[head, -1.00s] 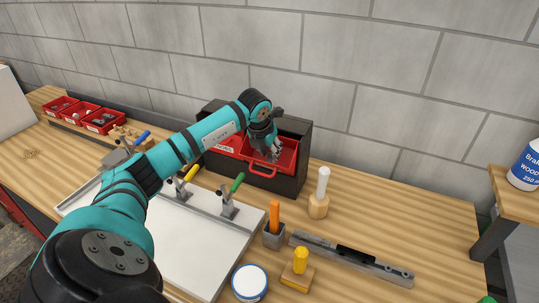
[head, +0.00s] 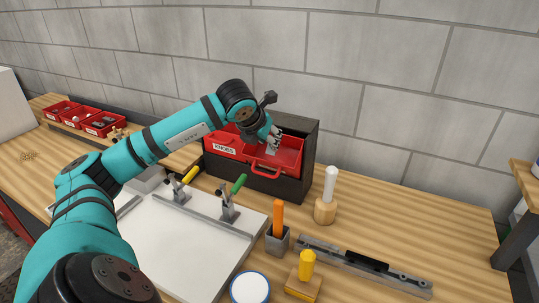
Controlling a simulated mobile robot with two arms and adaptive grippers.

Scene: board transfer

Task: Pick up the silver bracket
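My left gripper (head: 275,141) is at the open red drawer (head: 287,160) of a dark cabinet, its fingers pointing down over the drawer's inside. The fingers are small and grey here, and I cannot tell whether they are open or shut, or whether they hold anything. I cannot make out a silver bracket apart from the fingers; the drawer's floor is partly hidden by the gripper and the drawer front. My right gripper is not in view.
A red drawer labelled KNOBS (head: 224,149) is beside it in the dark cabinet (head: 313,143). In front are a white board with toggle clamps (head: 229,207), an orange-handled tool (head: 278,216), a white-handled tool (head: 330,185) and a metal bar (head: 402,281). Red bins (head: 99,124) stand far left.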

